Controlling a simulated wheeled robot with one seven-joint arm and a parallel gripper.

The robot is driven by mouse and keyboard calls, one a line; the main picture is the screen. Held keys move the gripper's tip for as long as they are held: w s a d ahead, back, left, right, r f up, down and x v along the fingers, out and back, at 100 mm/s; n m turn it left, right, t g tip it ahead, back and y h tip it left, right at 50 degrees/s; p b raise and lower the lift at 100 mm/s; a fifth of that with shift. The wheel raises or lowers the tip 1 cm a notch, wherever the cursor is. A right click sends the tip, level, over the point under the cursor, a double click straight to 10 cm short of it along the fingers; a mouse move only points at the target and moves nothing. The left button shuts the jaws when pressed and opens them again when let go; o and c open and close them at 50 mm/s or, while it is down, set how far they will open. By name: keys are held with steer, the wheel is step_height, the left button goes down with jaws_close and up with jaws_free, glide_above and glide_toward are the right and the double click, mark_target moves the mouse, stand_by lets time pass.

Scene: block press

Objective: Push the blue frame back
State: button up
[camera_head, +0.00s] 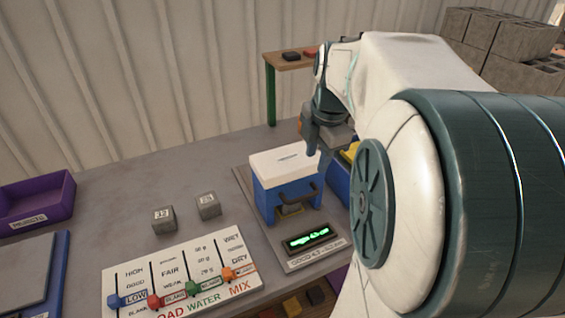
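A blue frame (262,201) with a thick white top (283,160) and a dark handle (296,197) on its front stands on a grey base plate in the middle of the table. My gripper (313,147) points down at the top's far right corner. It overlaps that corner in the picture, and I cannot tell whether it touches. Its fingers show almost edge-on, so their opening is unclear. My arm hides much of the area to the right.
Another blue part with a yellow piece (350,152) shows behind, partly hidden by my arm. A green-lit display (307,239) sits in front. Two grey cubes (163,220) and a slider panel (180,278) lie left. A purple tray (36,199) is far left.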

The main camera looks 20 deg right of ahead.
mark_target(307, 196)
steer(key=f, duration=0.4)
steer(key=w+f, duration=0.1)
steer(key=f, duration=0.3)
steer(key=w+f, duration=0.1)
steer(key=f, duration=0.3)
steer(key=shift+w+a+f, duration=0.1)
steer(key=shift+w+f, duration=0.1)
steer(key=shift+f, duration=0.2)
jaws_close()
